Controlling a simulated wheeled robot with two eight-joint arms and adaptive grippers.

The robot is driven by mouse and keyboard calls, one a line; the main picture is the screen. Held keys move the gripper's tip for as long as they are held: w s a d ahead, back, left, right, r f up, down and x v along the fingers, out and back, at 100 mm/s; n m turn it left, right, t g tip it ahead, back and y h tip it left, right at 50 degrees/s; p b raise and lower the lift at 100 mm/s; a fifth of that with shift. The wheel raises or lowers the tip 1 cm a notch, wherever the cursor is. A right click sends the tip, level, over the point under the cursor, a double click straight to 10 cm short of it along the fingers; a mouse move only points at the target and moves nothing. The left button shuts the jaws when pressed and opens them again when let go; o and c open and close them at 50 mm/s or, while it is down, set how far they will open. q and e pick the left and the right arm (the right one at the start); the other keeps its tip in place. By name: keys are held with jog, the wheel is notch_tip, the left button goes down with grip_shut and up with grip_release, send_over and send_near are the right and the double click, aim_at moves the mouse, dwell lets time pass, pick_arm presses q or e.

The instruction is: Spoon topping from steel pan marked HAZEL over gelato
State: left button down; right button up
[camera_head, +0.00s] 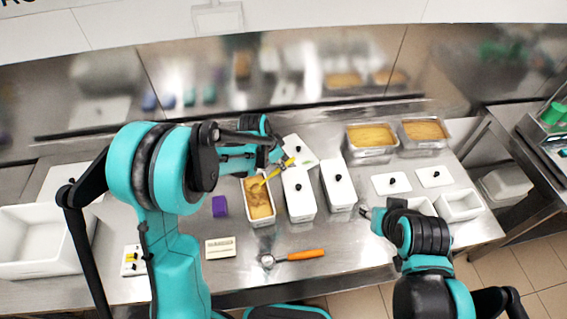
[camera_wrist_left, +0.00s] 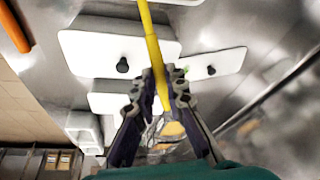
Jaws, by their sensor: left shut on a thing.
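My left gripper (camera_head: 275,155) is shut on a yellow spoon-like tool (camera_head: 283,168); the left wrist view shows the fingers (camera_wrist_left: 161,92) around its handle (camera_wrist_left: 152,45). The tool slants down left, its lower end over or in a white pan (camera_head: 272,221) of tan gelato (camera_head: 258,200); contact is unclear. Two steel pans stand at the back right, one with yellow-orange contents (camera_head: 371,135), one with browner contents (camera_head: 425,130). Their markings are not readable, so I cannot tell which is HAZEL. My right gripper (camera_head: 368,213) is low at the right, its jaw state unclear.
Two white lidded pans (camera_head: 299,195) (camera_head: 338,187) stand right of the gelato. An orange-handled scoop (camera_head: 295,256), a purple block (camera_head: 220,206) and a small sign (camera_head: 220,248) lie near the front. Loose white lids (camera_head: 391,184) lie at the right. Bare steel shows in front of the lidded pans.

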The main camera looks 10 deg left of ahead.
pick_arm(q)
jog(key=shift+s+a+r+t+h, duration=0.25)
jog(key=shift+r+t+h, duration=0.1)
jog(key=shift+r, duration=0.1)
jog(key=shift+s+a+r+t+h, duration=0.15)
jog(key=shift+a+r+t+h, duration=0.1)
jog(key=shift+r+h, duration=0.15)
jog(key=shift+s+a+t+h+b, duration=0.15)
jog(key=shift+a+t+h+b, duration=0.05)
jog(key=shift+t+h+b, duration=0.1)
jog(key=shift+s+a+r+h+b, duration=0.2)
jog(key=shift+a+h+b, duration=0.05)
jog(key=shift+b, duration=0.1)
jog(key=s+a+r+t+h+b, duration=0.1)
jog(key=a+t+h+b, duration=0.1)
jog(key=b, duration=0.1)
jog(key=s+a+r+t+h+b, duration=0.1)
jog(key=s+a+t+h+b, duration=0.1)
jog(key=b, duration=0.2)
jog(key=shift+s+r, duration=0.15)
jog(key=shift+r, duration=0.05)
jog(key=shift+s+a+r+t+h+b, duration=0.45)
jog(key=shift+s+a+t+h+b, duration=0.2)
jog(key=shift+b, duration=0.5)
jog(key=shift+w+d, duration=0.1)
